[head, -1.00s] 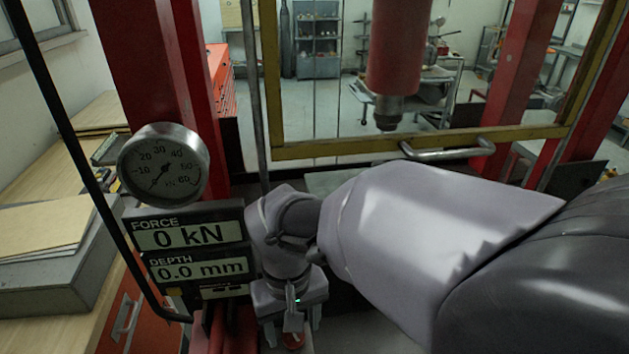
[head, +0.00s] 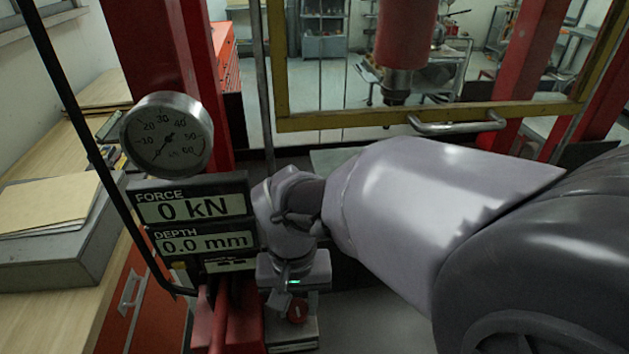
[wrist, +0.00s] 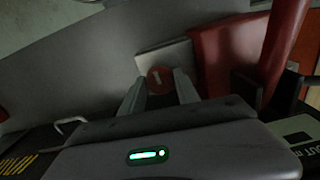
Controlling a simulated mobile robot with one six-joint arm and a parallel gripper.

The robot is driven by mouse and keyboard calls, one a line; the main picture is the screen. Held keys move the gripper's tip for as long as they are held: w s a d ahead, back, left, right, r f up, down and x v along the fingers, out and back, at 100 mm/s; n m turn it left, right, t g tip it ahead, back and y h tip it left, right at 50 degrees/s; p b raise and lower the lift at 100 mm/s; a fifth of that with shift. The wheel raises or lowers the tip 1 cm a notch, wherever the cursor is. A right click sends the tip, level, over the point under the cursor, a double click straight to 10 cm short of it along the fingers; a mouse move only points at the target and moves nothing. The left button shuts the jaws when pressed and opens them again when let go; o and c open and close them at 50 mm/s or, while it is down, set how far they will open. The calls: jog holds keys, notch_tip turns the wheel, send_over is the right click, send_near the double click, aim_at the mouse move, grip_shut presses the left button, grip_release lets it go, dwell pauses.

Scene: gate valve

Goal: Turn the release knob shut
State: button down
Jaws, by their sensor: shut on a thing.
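The release knob (head: 297,312) is a small round red knob with a pale bar mark on its face, at the bottom of the head view. In the wrist view the knob (wrist: 158,78) sits between the fingertips of my gripper (wrist: 160,88), which points at it from the front. The gripper (head: 293,300) is shut on the knob, with a finger on each side. The knob stands on a grey metal block (wrist: 168,55). In the head view my wrist and gripper body hide part of the block and the far finger.
The force and depth display (head: 193,221) stands close left of my wrist, under a round dial gauge (head: 167,138). A red press column (head: 155,70) rises behind it. A yellow-framed guard with a handle (head: 457,124) stands behind my arm. A thin dark bar runs at the far left.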

aim_at(297, 308)
jog(key=shift+m, duration=0.7)
jog(key=c, duration=0.9)
grip_release()
notch_tip(297, 308, up, 17)
jog(key=p, duration=0.6)
jog(key=shift+r+p, duration=0.2)
jog(key=shift+p, duration=0.1)
